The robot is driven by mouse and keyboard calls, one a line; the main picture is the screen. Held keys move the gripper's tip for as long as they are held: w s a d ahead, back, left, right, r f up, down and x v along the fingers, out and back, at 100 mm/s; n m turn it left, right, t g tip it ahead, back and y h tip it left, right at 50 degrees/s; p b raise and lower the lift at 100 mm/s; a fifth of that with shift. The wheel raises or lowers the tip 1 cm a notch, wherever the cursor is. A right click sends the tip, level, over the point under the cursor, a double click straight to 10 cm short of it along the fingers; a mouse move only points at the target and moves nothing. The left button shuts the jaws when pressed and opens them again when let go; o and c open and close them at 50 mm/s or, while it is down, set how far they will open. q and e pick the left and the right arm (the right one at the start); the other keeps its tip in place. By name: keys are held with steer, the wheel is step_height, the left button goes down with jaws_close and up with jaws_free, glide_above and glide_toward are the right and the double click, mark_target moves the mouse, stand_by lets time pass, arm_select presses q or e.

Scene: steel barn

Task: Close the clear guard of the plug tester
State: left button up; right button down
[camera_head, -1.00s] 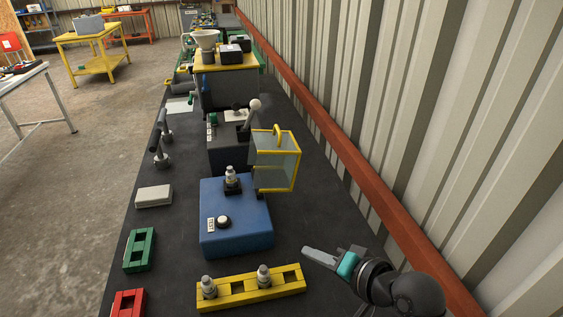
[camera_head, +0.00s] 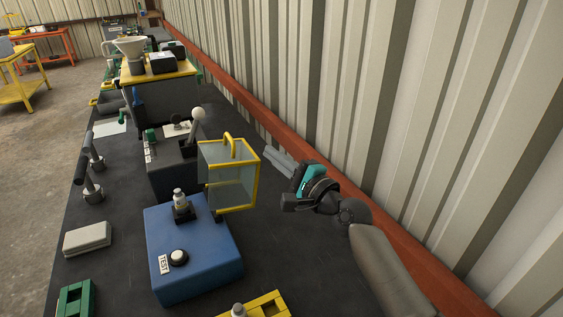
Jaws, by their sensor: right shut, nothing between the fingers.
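The plug tester (camera_head: 195,255) is a blue box on the dark bench, with a white button and a TEST label on its front part. A spark plug (camera_head: 180,199) stands upright in its black socket. The clear guard (camera_head: 229,187), framed in yellow with a yellow handle (camera_head: 233,146) on top, stands swung up and open at the tester's back right. My right gripper (camera_head: 272,158) is shut and empty, just right of the guard; a small gap seems to lie between them. My left gripper is not in view.
A dark lever device (camera_head: 172,172) with a white ball knob stands behind the guard. A red-brown rail (camera_head: 280,132) and corrugated wall run close on the right. A grey box (camera_head: 87,239), green rack (camera_head: 76,300) and yellow rack (camera_head: 262,306) lie nearer.

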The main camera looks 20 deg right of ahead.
mark_target(245, 154)
steer(key=w+a, duration=0.1)
steer(key=w+a+r, duration=0.1)
steer(key=w, duration=0.1)
steer(key=w+a+p, duration=0.1)
steer(key=shift+w+a+r, duration=0.25)
steer(key=shift+w+a, duration=0.1)
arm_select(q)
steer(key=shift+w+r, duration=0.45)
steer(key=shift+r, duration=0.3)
arm_select(e)
steer(key=shift+a+r, duration=0.15)
steer(key=shift+a, duration=0.55)
arm_select(q)
steer(key=shift+p, duration=0.3)
